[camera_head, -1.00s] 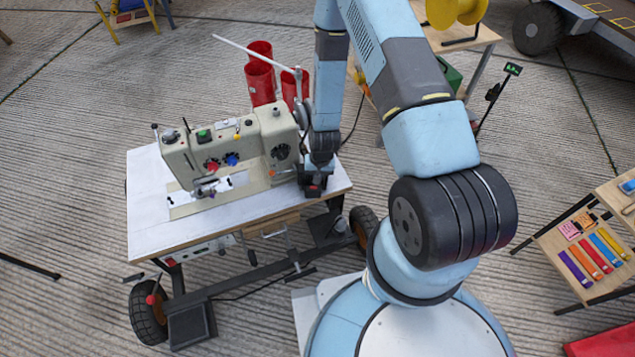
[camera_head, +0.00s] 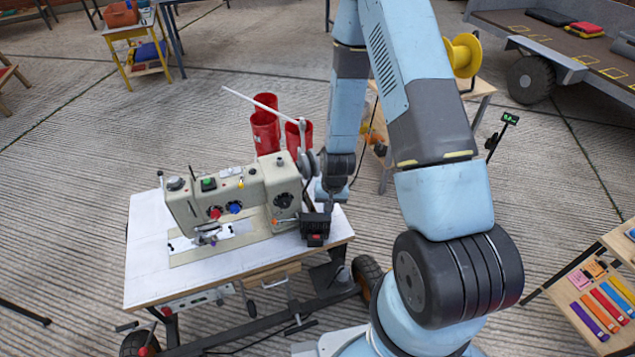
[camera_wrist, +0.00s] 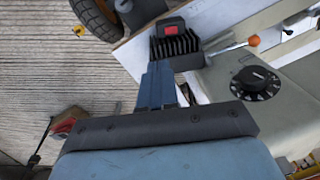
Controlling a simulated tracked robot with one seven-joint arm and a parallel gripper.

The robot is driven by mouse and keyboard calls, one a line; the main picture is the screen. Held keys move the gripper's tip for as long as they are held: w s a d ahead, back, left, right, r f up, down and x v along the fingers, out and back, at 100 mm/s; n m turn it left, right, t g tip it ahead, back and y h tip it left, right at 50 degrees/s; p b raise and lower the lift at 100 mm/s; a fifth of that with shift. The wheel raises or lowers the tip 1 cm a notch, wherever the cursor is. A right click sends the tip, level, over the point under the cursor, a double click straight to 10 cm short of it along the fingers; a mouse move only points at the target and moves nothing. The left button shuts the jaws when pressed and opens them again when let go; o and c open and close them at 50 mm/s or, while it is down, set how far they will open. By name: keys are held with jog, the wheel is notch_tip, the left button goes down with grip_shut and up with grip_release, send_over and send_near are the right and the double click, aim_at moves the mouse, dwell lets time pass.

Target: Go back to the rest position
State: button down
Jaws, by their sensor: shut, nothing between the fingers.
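My gripper (camera_head: 329,207) points down at the right end of the sewing table, close to a black finned box with a red button (camera_head: 315,229). In the wrist view its blue-grey fingers (camera_wrist: 158,68) are together and hold nothing. Their tips appear just beside the finned box (camera_wrist: 174,48); I cannot tell whether they touch it. The cream sewing machine (camera_head: 232,200) stands on the white-topped table (camera_head: 150,265), left of my gripper. Its black dial (camera_wrist: 256,82) shows at the right of the wrist view.
Red cylinders (camera_head: 265,128) and a thin white rod (camera_head: 248,101) are behind the machine. A wooden table with a yellow spool (camera_head: 462,55) stands behind my arm. A slim stand with a green display (camera_head: 509,118) is at right. A rack with coloured bars (camera_head: 595,312) is lower right.

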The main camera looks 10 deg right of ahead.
jog(key=w+d+r+n+t, duration=0.1)
jog(key=d+r, duration=0.1)
jog(key=r, duration=1.4)
jog(key=w+d+r+t, duration=0.1)
jog(key=d+r+t, duration=0.1)
jog(key=r, duration=1.3)
jog(key=s+d+r+t, duration=0.1)
jog(key=s+d+r, duration=0.1)
jog(key=s+r, duration=0.8)
jog(key=s+d+r+t+h, duration=0.1)
jog(key=s+d+r, duration=0.1)
jog(key=s+r, duration=0.7)
notch_tip(320, 180, up, 2)
jog(key=shift+s+r+n, duration=0.15)
jog(key=shift+s+n, duration=0.2)
jog(key=shift+n, duration=0.05)
